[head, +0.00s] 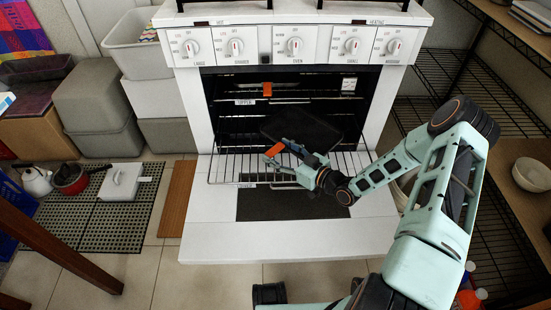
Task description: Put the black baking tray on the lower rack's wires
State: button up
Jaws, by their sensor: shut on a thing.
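The black baking tray (315,131) is at the oven mouth, in the head view's middle, tilted a little. My gripper (281,150) reaches in from the right and is shut at the tray's near edge. The lower rack (227,166) is slid out over the open oven door, with a "LOWER" label at its front left. The tray is over the rear part of this rack; I cannot tell whether it touches the wires. An orange piece (273,149) shows beside my fingers. The fingers' contact with the tray is partly hidden.
The upper rack (300,99) sits inside the oven above the tray, with an orange piece on its front. The open oven door (210,225) lies flat below. Grey bins (95,108) stand left; dark wire shelving (500,85) stands right, close to my arm.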

jog(key=shift+x, duration=0.75)
notch_tip(320, 180, down, 3)
jog(key=shift+w+f+b, duration=0.1)
jog(key=shift+f+b, duration=0.1)
jog(key=shift+b, duration=0.7)
jog(key=shift+r, duration=0.1)
jog(key=o, duration=1.7)
jog(key=p+v, duration=0.2)
jog(key=v, duration=1)
jog(key=shift+p, duration=0.4)
